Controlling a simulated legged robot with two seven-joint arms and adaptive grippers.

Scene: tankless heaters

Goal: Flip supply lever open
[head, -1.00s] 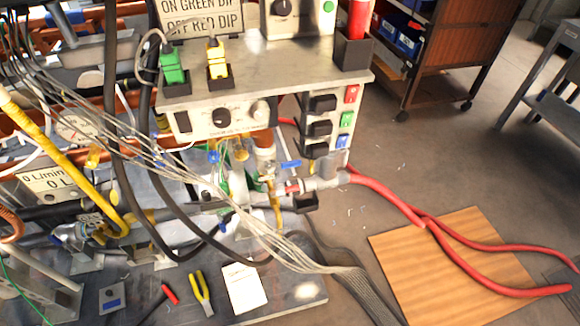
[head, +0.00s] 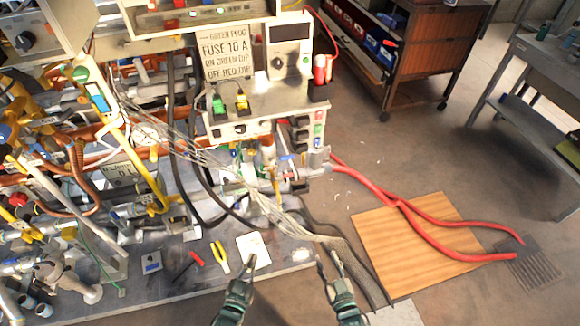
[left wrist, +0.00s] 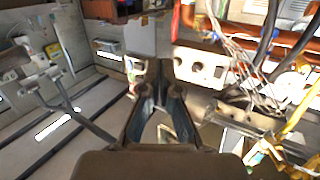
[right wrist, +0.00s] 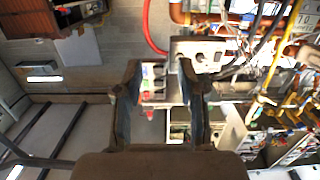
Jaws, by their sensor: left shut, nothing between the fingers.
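Several small valve levers sit among the pipes below the control box; I cannot tell which one is the supply lever. One blue lever (head: 287,158) is by the red hose joint at the box's lower right. My left gripper (head: 247,266) is low in the head view, in front of the bench edge and apart from the pipes. In the left wrist view its fingers (left wrist: 163,68) come together with nothing between them. My right gripper (head: 328,257) is to its right, also clear of the pipes. In the right wrist view its fingers (right wrist: 158,68) are spread and empty.
Loose grey cables (head: 325,240) hang over the bench front near my grippers. Pliers (head: 220,258) and a paper sheet (head: 254,250) lie on the bench. Red hoses (head: 425,235) cross a wooden board (head: 375,240) on the floor. A tool cart (head: 430,50) stands at the back right.

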